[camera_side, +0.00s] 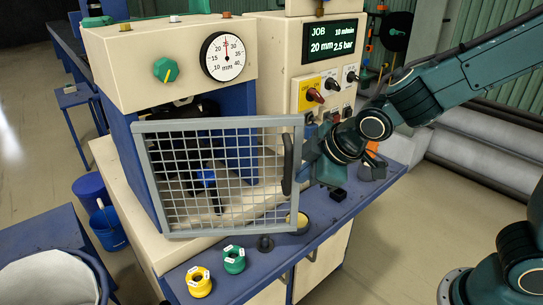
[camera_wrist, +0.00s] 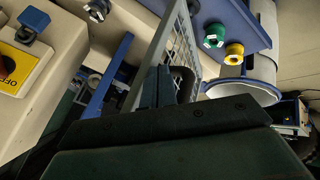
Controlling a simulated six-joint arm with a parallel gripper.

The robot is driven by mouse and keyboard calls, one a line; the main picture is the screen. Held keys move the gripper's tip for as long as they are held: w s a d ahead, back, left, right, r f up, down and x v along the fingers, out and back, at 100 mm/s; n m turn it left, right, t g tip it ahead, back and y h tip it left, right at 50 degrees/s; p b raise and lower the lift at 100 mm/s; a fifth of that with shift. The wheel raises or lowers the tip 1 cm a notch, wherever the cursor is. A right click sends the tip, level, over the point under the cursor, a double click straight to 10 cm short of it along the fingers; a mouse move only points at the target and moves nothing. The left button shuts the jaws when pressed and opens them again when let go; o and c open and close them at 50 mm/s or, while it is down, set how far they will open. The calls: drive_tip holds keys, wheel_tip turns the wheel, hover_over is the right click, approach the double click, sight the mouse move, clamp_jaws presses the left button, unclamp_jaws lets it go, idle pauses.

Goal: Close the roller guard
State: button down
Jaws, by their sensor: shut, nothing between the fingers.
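The roller guard (camera_side: 222,232) is a grey-framed wire mesh panel on the front of the cream and blue machine. It stands upright and appears swung out from the machine at its right side. Its black handle (camera_side: 288,165) is on the right edge. My gripper (camera_side: 306,166) is shut and empty, just right of the handle; its far side is hidden there. In the wrist view my gripper (camera_wrist: 165,84) is beside the handle (camera_wrist: 186,84), with the mesh guard (camera_wrist: 181,42) seen at a steep angle behind. I cannot tell whether the fingers touch the handle.
A control panel (camera_side: 309,95) with knobs stands right of the guard. A thickness dial (camera_side: 226,57) is above it. A black-handled tool with a blue part (camera_side: 207,180) shows behind the mesh.

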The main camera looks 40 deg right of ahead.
idle(0.4)
drive_tip(key=w+d+n+y, duration=0.2)
drive_tip(key=w+d+n, duration=0.1)
drive_tip(key=w, duration=0.6)
drive_tip(key=w+d+n+g+y, duration=0.1)
drive_tip(key=w+d+n, duration=0.3)
drive_tip(key=w, duration=0.5)
drive_tip(key=shift+d+g+y, duration=0.3)
drive_tip(key=shift+y, duration=0.3)
drive_tip(key=s+d+r, duration=0.3)
drive_tip(key=s+r, duration=0.5)
drive_tip(key=shift+s+d, duration=0.3)
drive_tip(key=shift+d, duration=0.1)
idle(0.5)
